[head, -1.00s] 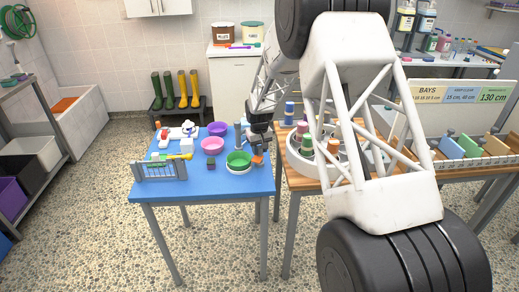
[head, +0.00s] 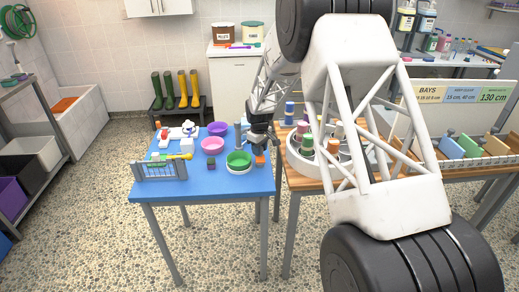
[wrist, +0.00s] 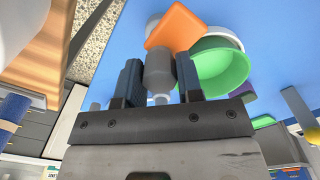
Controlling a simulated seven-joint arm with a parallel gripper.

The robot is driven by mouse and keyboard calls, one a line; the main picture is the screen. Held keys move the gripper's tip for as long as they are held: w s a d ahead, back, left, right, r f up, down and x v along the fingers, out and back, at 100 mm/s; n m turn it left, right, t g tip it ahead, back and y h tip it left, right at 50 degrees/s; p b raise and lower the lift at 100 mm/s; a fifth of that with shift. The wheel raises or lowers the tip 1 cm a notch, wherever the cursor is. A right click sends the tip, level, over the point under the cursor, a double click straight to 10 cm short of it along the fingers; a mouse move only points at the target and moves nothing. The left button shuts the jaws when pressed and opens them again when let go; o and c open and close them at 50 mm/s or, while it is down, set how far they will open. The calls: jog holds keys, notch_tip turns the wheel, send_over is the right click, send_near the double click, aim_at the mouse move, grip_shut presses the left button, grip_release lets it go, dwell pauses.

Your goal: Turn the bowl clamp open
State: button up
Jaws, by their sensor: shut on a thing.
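The green bowl (head: 238,158) sits in a white ring-shaped holder (head: 239,171) near the front right corner of the blue table. An orange block (head: 260,161) is at the holder's right side, apparently part of the clamp. In the wrist view the orange block (wrist: 175,27) overlaps the edge of the holder, beside the green bowl (wrist: 222,68). A grey cylindrical piece (wrist: 159,72), apparently the clamp's knob, lies between my fingers. My gripper (wrist: 159,84) is shut on it. In the head view my gripper (head: 258,146) is just behind the orange block, its fingertips hard to make out.
A pink bowl (head: 212,146), a purple bowl (head: 218,129) and a grey post (head: 238,135) stand near the green bowl. A grey rack (head: 160,171) is at the table's front left. A wooden table with a round white tray (head: 293,157) of spools is at right.

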jog(key=o, duration=0.9)
jog(key=shift+r, duration=3.95)
jog(key=shift+s+r, duration=0.1)
